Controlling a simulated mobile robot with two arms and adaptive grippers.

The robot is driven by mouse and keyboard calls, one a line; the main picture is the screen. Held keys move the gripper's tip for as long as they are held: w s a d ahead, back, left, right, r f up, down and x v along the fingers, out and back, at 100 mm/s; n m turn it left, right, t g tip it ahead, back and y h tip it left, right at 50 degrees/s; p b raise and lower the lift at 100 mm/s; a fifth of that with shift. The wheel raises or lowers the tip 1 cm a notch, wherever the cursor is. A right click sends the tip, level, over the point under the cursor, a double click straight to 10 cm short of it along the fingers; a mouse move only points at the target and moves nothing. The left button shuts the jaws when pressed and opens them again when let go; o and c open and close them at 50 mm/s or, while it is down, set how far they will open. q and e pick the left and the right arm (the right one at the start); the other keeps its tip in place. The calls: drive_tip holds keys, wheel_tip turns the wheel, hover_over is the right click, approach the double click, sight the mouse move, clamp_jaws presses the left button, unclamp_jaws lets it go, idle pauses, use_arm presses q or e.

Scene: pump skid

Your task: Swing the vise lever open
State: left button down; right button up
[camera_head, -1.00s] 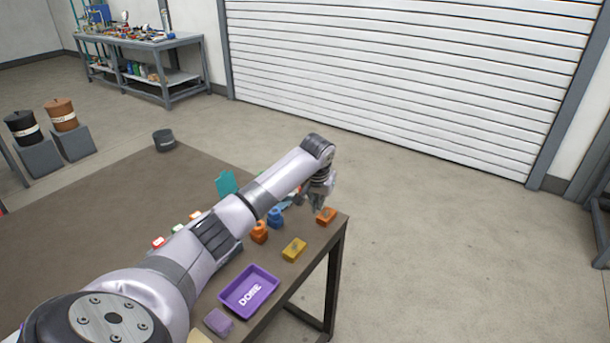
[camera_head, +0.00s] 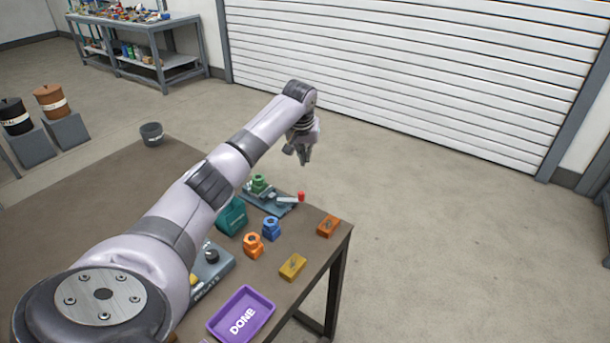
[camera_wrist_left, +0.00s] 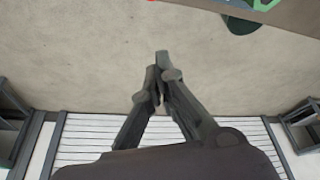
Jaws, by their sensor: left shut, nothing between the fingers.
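The grey vise (camera_head: 262,201) sits near the far right edge of the brown table, with a green part (camera_head: 258,185) at it. Its light grey lever (camera_head: 287,200) reaches to the right and has a red end (camera_head: 301,196). My left gripper (camera_head: 305,160) is shut and empty, raised beyond the vise and apart from the lever. In the left wrist view the closed fingers (camera_wrist_left: 160,75) point over bare floor. A green piece and a sliver of red show at the top edge there. My right gripper is not in view.
On the table are an orange block (camera_head: 328,226), a yellow block (camera_head: 292,266), blue (camera_head: 271,228) and orange (camera_head: 252,245) parts, a teal bin (camera_head: 232,216) and a purple DONE tray (camera_head: 241,315). The floor beyond the table is clear up to the shutter (camera_head: 400,70).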

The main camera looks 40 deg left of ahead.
use_arm(q)
drive_tip(key=x, duration=1)
drive_tip(key=shift+s+d+p, duration=0.45)
drive_tip(key=shift+s+p, duration=0.35)
drive_tip(key=shift+s, duration=0.05)
drive_tip(key=shift+s+d+p, duration=0.45)
drive_tip(key=shift+s+p, duration=0.35)
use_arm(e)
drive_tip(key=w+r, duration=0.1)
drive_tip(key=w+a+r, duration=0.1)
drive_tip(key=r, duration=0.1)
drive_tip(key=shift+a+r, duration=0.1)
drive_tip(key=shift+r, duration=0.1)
use_arm(q)
drive_tip(key=shift+r, duration=0.1)
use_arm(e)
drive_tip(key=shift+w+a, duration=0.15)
use_arm(q)
drive_tip(key=shift+s+d+p, duration=0.1)
drive_tip(key=shift+d+p, duration=0.05)
drive_tip(key=shift+p, duration=0.15)
drive_tip(key=shift+m, duration=0.3)
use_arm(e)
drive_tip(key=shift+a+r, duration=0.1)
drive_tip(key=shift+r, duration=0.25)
